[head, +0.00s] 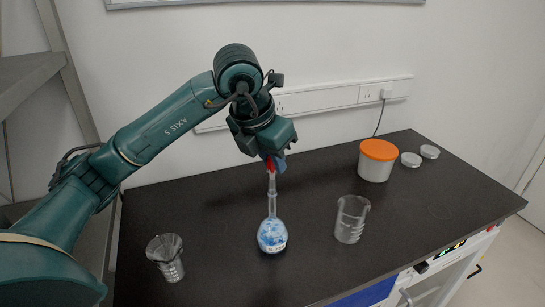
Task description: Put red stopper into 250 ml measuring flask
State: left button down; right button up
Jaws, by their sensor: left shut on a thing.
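The measuring flask (272,235) stands upright on the black bench top, with a round body, blue and white markings and a long thin neck. My left gripper (271,160) is above the flask's neck and shut on the red stopper (269,165). The stopper points down and is in line with the top of the neck. I cannot tell whether its tip is inside the neck or just above it. The gripper hides the upper part of the stopper. My right gripper is not in view.
A glass beaker (351,219) stands right of the flask. A beaker with a funnel-like top (165,257) is at the front left. A white tub with an orange lid (377,160) and two small round dishes (411,160) are at the back right. Bench room between them is clear.

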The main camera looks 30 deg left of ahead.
pick_arm(q)
jog(key=shift+f, duration=0.2)
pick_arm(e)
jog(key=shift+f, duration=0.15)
pick_arm(q)
jog(key=c, duration=1.3)
grip_release()
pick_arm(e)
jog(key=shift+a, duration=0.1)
pick_arm(q)
jog(key=shift+s+r, duration=0.15)
jog(key=shift+r, duration=0.35)
jog(key=v, duration=1.1)
jog(key=shift+s+a, duration=0.1)
jog(key=shift+s, duration=0.05)
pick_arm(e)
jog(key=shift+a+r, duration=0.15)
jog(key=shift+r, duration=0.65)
